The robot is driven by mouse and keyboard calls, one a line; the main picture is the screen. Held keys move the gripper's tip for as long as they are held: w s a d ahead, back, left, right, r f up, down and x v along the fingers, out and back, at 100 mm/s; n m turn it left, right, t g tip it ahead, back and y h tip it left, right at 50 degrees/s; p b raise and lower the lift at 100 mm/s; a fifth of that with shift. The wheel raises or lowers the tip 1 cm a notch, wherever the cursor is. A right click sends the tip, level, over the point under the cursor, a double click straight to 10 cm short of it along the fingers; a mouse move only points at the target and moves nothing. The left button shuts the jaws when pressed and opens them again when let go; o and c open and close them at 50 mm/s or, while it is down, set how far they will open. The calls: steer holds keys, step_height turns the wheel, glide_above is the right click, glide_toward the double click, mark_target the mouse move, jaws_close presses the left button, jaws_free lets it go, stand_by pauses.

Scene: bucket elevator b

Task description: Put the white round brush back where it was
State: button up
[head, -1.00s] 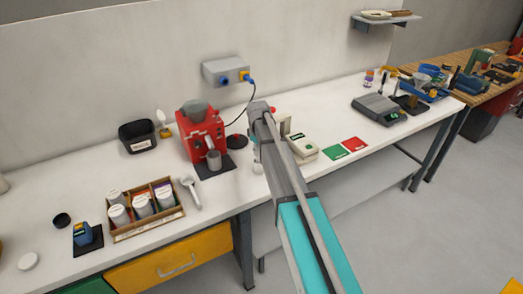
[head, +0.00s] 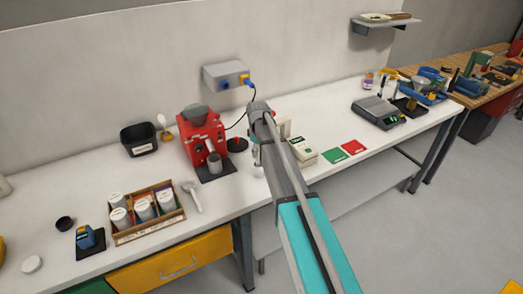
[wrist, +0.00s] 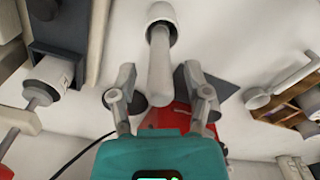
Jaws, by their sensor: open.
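What looks like the white round brush, with a white round head (wrist: 163,18) and a pale grey handle (wrist: 160,70), shows in the wrist view. Its handle points back toward my gripper (wrist: 160,98), between the two spread fingers. The fingers are apart, with visible gaps beside the handle. In the head view my gripper (head: 256,150) is mostly hidden behind my own arm, above the white bench right of the red machine. The brush is hard to make out there. The place where it was is not clear from these views.
The red machine (head: 201,135) stands left of my gripper, a white boxy device (head: 304,154) right of it. A wooden box of white-lidded jars (head: 148,212) and a white scoop (head: 193,196) lie at left. Green (head: 333,156) and red (head: 353,146) cards lie flat at right.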

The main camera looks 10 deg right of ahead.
steer(key=shift+r+p, duration=4.95)
steer(key=shift+r, duration=0.25)
steer(key=shift+s, duration=0.35)
steer(key=s+d+m, duration=0.1)
steer(key=s+m, duration=0.8)
steer(key=s, duration=1.9)
steer(key=shift+s+d, duration=0.25)
steer(key=shift+s, duration=0.15)
